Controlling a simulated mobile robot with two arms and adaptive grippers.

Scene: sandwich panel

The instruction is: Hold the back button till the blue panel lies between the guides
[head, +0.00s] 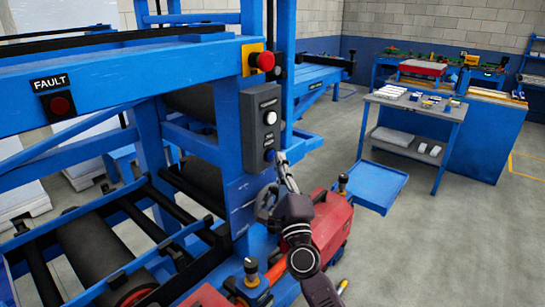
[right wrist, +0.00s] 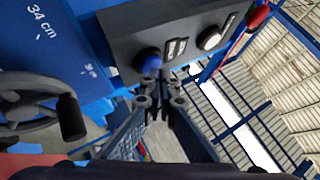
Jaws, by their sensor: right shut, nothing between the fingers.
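A grey control box (head: 262,125) on the machine's blue post carries a white button (head: 270,118) above and a blue button (head: 269,154) below. I cannot read its small labels surely. My right gripper (head: 280,158) is shut and empty, its tips at the blue button. In the right wrist view, the fingertips (right wrist: 157,78) meet the lower edge of the blue button (right wrist: 149,60); whether it is pressed in, I cannot tell. The white button (right wrist: 210,40) is farther right there. I cannot make out the blue panel or the guides for certain. My left gripper is out of view.
A red emergency button (head: 264,61) sits above the box, and a FAULT lamp (head: 59,105) is on the beam. A handwheel (right wrist: 40,108) is close to my right gripper. Rollers (head: 100,245) lie at lower left.

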